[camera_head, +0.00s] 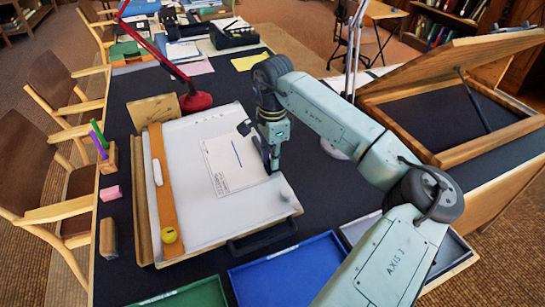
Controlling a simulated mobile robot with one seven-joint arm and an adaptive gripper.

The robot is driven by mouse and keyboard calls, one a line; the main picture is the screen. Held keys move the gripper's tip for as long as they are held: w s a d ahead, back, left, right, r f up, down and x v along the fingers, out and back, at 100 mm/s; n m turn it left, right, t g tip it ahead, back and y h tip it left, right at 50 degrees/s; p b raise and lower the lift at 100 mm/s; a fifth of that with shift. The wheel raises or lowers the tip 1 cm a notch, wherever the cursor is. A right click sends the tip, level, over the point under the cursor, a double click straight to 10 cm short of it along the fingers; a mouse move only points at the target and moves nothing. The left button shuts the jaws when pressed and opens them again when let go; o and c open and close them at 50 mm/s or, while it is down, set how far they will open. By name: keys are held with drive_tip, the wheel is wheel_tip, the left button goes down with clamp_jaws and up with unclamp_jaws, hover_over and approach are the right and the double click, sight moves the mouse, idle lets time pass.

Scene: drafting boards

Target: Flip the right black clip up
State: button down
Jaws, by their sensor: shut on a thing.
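My gripper (270,161) points down over the right side of the white drawing board (190,221). Its black fingers are shut on a small dark thing at the right edge of the paper sheet (219,174), which appears to be the right black clip; the fingers mostly hide it, and its tilt cannot be told. Another small black piece (244,128) shows at the sheet's upper right corner, beside my wrist; whether it is a clip is unclear. The sheet lies flat with a blue line on it.
A wooden strip (164,198) with a yellow round piece (169,235) lies along the board's left side. A red lamp base (195,101) stands behind. Blue (286,277) and green (183,296) trays lie in front. A raised wooden drafting top (450,68) stands at right.

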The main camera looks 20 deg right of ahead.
drive_tip(key=d+y+b, duration=0.1)
drive_tip(key=y+b, duration=0.3)
drive_tip(key=y, duration=0.1)
drive_tip(key=d+f+y+b, duration=0.1)
drive_tip(key=d+y+b, duration=0.1)
drive_tip(key=y+b, duration=0.3)
drive_tip(key=d+f+y+b, duration=0.1)
drive_tip(key=y+b, duration=0.3)
drive_tip(key=y, duration=0.1)
drive_tip(key=shift+w+d+g+y, duration=0.1)
drive_tip(key=shift+d+g+y, duration=0.2)
drive_tip(key=shift+d+y, duration=0.1)
drive_tip(key=shift+d+f+y+b, duration=0.1)
drive_tip(key=shift+y+b, duration=0.4)
drive_tip(key=shift+b, duration=0.6)
drive_tip(key=shift+y+b, duration=0.3)
drive_tip(key=c, duration=1.6)
unclamp_jaws()
drive_tip(key=shift+o, duration=0.2)
